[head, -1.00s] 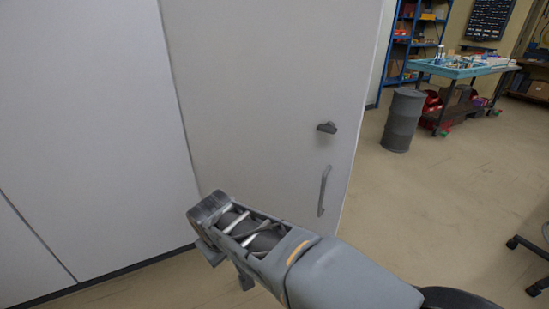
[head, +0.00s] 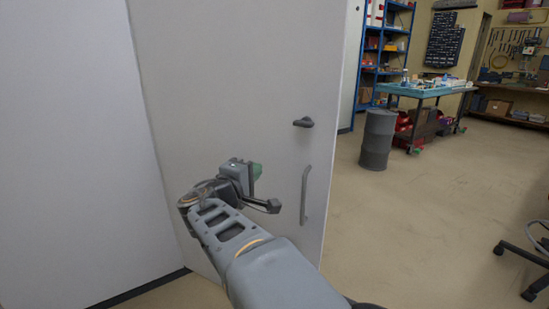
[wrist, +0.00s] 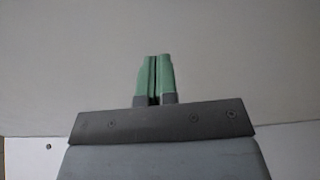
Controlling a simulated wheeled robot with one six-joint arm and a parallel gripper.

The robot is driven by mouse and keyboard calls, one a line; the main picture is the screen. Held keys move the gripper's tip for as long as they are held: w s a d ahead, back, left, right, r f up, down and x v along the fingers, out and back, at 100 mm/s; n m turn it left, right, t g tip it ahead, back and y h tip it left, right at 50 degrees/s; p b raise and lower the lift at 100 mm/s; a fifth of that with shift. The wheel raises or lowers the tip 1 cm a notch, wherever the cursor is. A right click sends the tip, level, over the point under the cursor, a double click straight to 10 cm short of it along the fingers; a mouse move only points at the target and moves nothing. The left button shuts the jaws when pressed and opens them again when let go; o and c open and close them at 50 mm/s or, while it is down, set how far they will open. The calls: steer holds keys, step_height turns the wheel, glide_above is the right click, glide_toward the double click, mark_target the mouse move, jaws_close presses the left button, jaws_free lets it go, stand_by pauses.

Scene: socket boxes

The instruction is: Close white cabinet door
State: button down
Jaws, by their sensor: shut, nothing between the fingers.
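The white cabinet door (head: 235,80) stands in the middle of the head view, at an angle to the white panel on its left. It has a dark knob-like latch (head: 303,122) and a grey vertical bar handle (head: 304,195) near its right edge. My gripper (head: 257,171) is in front of the door, left of the bar handle. In the wrist view the green fingertips of my gripper (wrist: 154,75) are together and empty, facing a plain pale surface (wrist: 240,60). I cannot tell whether the fingertips touch the door.
A white panel (head: 60,120) fills the left side. A grey drum (head: 377,140) and a workbench with a blue top (head: 425,91) stand at the back right, beside blue shelves (head: 385,45). An office chair (head: 530,260) is at the right edge. The floor between is clear.

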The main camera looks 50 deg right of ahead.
mark_target(279, 150)
steer(key=b+x, duration=0.1)
steer(key=x, duration=1)
steer(key=shift+d, duration=0.4)
